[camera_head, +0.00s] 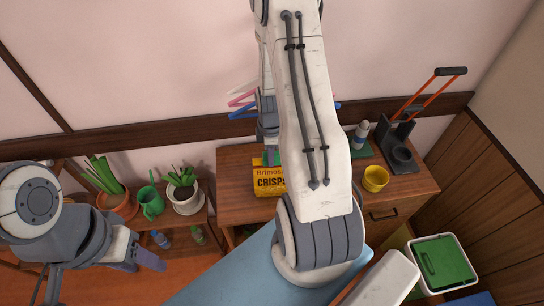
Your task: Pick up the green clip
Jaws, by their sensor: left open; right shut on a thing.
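My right gripper (269,146) points down in front of the wall, over the wooden cabinet. It is shut on a small green thing (271,159), which looks like the green clip. It shows at the fingertips, just above or against the yellow box (268,182); I cannot tell if they touch. My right arm hides much of the middle. My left gripper (146,260) is low at the left, open and empty, apart from the clip.
The wooden cabinet (232,205) also bears a yellow cup (375,178), a bottle (360,135) and a dark stand (400,155). Pink and blue sticks (242,102) show behind my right gripper. Potted plants (186,195) stand left; a white basket (443,282) stands lower right.

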